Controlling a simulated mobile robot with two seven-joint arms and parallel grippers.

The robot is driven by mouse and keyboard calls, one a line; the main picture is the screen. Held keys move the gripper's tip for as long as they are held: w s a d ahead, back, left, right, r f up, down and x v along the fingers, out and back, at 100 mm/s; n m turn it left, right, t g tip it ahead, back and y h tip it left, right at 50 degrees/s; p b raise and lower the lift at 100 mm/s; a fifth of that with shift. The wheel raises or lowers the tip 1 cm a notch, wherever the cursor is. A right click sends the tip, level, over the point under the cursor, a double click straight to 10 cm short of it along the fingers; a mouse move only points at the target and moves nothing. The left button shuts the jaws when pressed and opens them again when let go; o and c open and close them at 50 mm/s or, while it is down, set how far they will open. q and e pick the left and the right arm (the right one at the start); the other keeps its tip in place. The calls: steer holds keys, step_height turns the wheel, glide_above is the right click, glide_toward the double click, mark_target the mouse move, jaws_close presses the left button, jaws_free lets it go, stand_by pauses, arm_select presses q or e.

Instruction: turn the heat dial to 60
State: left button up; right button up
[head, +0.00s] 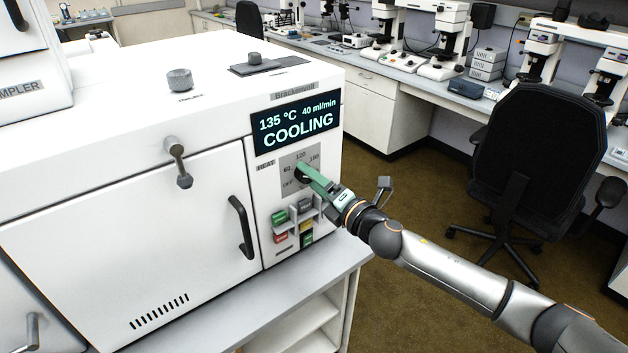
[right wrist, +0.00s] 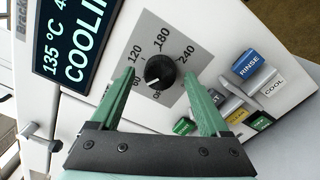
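The heat dial (right wrist: 160,73) is a round black knob on a grey scale plate marked OFF, 60, 120, 180 and 240, on the front of the white machine. Its white mark appears to point to the lower left in the right wrist view, towards the OFF and 60 end; I cannot tell exactly where. My right gripper (right wrist: 159,78) is open, with one green finger on each side of the dial and a gap visible beside the knob. In the head view, my right gripper (head: 306,172) covers most of the dial. My left gripper is out of view.
The display (head: 296,122) above the dial reads 135 °C, 40 ml/min, COOLING. Several coloured buttons sit below, including a blue RINSE button (right wrist: 247,64). A black door handle (head: 241,227) is left of the panel. A black chair (head: 540,150) stands at right.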

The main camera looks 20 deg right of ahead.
steer(key=b+v, duration=0.2)
steer(key=v, duration=1)
steer(key=shift+s, duration=0.25)
steer(key=shift+d, duration=0.1)
steer(key=s+a+f+m+g+h+p, duration=0.15)
steer(key=s+f+m, duration=0.25)
steer(key=f+m, duration=0.5)
steer(key=s+a+f+m+g+h, duration=0.1)
steer(key=s+f+m+g+h, duration=0.15)
steer(key=s+f+m, duration=0.55)
steer(key=s+a+f+m+g, duration=0.3)
steer(key=s+f+m, duration=0.5)
steer(key=f, duration=0.5)
steer(key=shift+s+a+g+p, duration=0.2)
steer(key=shift+s+g+p, duration=0.2)
steer(key=shift+s, duration=0.7)
steer(key=shift+f, duration=0.1)
steer(key=shift+c, duration=0.3)
